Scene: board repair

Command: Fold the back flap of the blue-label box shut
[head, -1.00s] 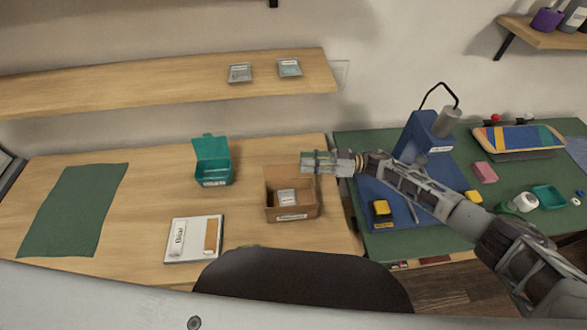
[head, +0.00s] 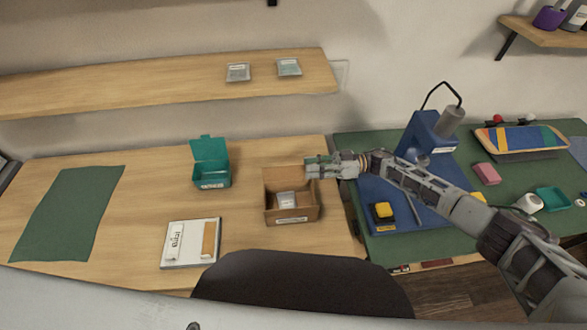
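The cardboard box (head: 291,215) stands open on the wooden table, with a pale label on its front wall; the label's colour is too small to make out. A small grey packet (head: 287,199) lies inside it. The back flap (head: 283,179) stands up at the rear of the box. My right gripper (head: 310,166) is at the flap's right end, over the box's back right corner, and hides part of it. I cannot tell whether it touches the flap, or whether its fingers are open or shut. My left gripper is not in view.
A teal box (head: 212,177) with its lid up stands left of the cardboard box. A white binder (head: 190,243) lies in front, and a green mat (head: 68,214) at the far left. A blue press (head: 422,133) stands on the right bench. A shelf (head: 170,84) runs behind.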

